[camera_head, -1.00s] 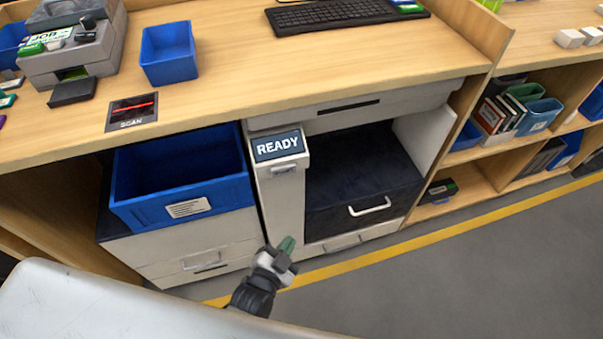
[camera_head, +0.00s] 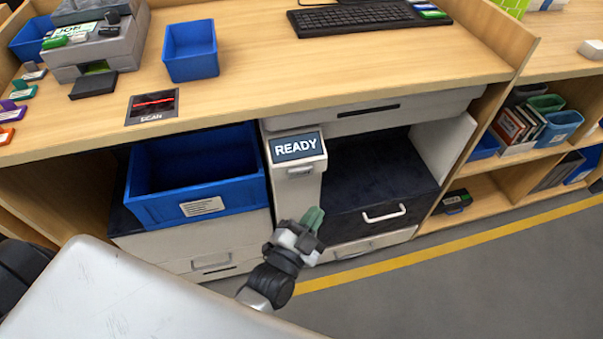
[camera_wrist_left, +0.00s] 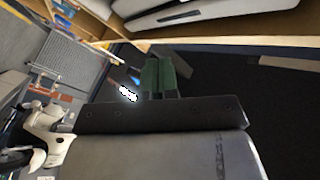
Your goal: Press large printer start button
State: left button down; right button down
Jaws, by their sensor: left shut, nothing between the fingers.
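The large printer (camera_head: 385,110) stands under the counter, pale with a dark drawer (camera_head: 350,205) and a white handle. Its display (camera_head: 297,148) reads READY on the narrow front column. A small pale tab, perhaps the button (camera_head: 300,170), sits just below the display; no start label is legible. My left gripper (camera_head: 313,218) is shut and empty, its green fingertips pointing up, below the display and in front of the column's lower part. Whether it touches is unclear. The fingers also show in the left wrist view (camera_wrist_left: 160,76), against a dark surface. My right gripper is not in view.
A blue bin (camera_head: 190,208) sits on a pale drawer unit left of the printer. The counter (camera_head: 330,62) overhangs it and holds a scanner pad (camera_head: 152,106), a blue box (camera_head: 190,52) and a keyboard (camera_head: 355,17). Open floor (camera_head: 450,285) lies at lower right.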

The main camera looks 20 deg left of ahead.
aim_at(301, 172)
pick_arm(q)
jog(key=w+a+b, duration=0.2)
jog(key=w+a, duration=0.2)
jog(key=w, duration=0.2)
jog(key=shift+w+a, duration=0.2)
jog(key=shift+w, duration=0.05)
dwell(1.5)
jog(key=shift+w, duration=0.15)
dwell(0.3)
jog(key=shift+w+a, duration=0.2)
